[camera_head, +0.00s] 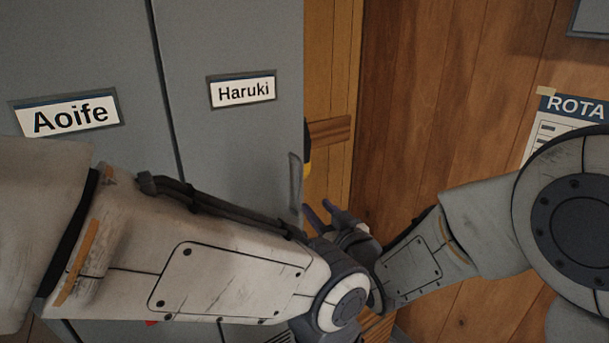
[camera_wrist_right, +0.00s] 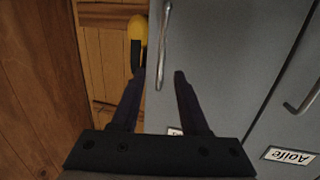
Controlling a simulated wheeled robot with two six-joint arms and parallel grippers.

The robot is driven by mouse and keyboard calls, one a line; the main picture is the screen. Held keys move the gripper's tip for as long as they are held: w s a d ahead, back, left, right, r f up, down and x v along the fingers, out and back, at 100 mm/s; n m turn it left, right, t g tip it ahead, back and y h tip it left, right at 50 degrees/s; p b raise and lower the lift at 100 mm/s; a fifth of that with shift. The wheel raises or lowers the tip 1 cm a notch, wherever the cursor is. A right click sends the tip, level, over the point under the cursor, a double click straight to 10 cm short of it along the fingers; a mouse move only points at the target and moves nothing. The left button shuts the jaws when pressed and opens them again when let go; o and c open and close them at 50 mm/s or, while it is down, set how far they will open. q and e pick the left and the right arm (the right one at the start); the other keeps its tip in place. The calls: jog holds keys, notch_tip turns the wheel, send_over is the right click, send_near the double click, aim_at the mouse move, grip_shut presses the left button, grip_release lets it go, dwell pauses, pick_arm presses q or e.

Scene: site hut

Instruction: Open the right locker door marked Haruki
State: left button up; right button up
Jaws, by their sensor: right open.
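The grey locker door marked Haruki (camera_head: 243,130) looks shut, beside the door marked Aoife (camera_head: 135,40). Its upright metal bar handle (camera_head: 296,182) is near its right edge; the handle also shows at the top of the right wrist view (camera_wrist_right: 164,45). My right gripper (camera_head: 321,211) is open and empty, just right of the handle and low in the head view. In the right wrist view its fingers (camera_wrist_right: 158,76) spread across the Haruki door's free edge, with the handle beyond the tips, between their lines. My left arm hides the lower doors; its gripper is not seen.
A wooden wall (camera_head: 430,100) stands right of the lockers, with a rota sheet (camera_head: 550,135). A yellow and black thing (camera_wrist_right: 138,30) shows just past the locker's edge. My left forearm crosses close in front of both doors.

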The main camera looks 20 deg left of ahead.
aim_at(300, 182)
jog(key=shift+t+y, duration=0.3)
jog(key=shift+y, duration=0.1)
jog(key=p+x, duration=0.1)
jog(key=x, duration=0.2)
jog(key=r+p+x, duration=0.1)
jog(key=x, duration=0.2)
jog(key=p+x, duration=0.2)
jog(key=x, duration=0.2)
jog(key=shift+r, duration=0.2)
jog(key=shift+w+a+f, duration=0.1)
jog(key=shift+w+a, duration=0.25)
grip_shut()
dwell(0.5)
